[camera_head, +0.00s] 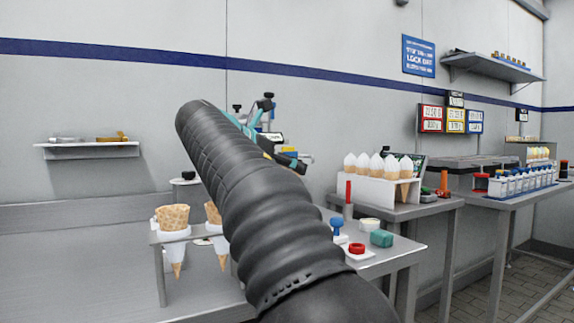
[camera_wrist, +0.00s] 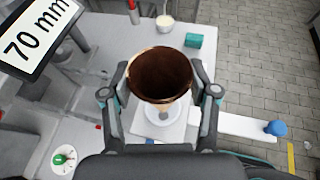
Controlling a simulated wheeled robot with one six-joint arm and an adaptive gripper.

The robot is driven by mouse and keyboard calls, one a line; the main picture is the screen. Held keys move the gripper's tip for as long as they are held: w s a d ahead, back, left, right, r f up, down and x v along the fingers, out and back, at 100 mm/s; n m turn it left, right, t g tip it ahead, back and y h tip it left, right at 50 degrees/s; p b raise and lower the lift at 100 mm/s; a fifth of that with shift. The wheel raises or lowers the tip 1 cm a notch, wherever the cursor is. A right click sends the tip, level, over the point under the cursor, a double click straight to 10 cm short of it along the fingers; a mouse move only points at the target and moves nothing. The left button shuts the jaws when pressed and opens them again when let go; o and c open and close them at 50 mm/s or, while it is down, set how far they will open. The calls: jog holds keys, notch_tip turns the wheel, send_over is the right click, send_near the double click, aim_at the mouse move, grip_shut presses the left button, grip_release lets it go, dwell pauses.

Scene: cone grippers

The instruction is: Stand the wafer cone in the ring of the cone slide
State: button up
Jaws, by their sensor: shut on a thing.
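In the wrist view, my gripper (camera_wrist: 160,84) is shut on a wafer cone (camera_wrist: 160,99), with one finger on each side of it. The cone's wide mouth, dark brown inside, faces the camera. Below it is a pale square plate (camera_wrist: 178,133), and a white bar with a blue knob (camera_wrist: 277,128) runs right from there; this looks like the cone slide. In the head view, my dark arm hides the held cone and most of the gripper.
In the head view, wafer cones in white sleeves (camera_head: 173,234) hang in a rack at left. White-topped cones (camera_head: 376,165) stand in a holder at right.

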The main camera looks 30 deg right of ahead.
jog(key=shift+f+b, duration=1.7)
jog(key=shift+f, duration=1.7)
jog(key=o, duration=0.8)
jog(key=shift+r, duration=5)
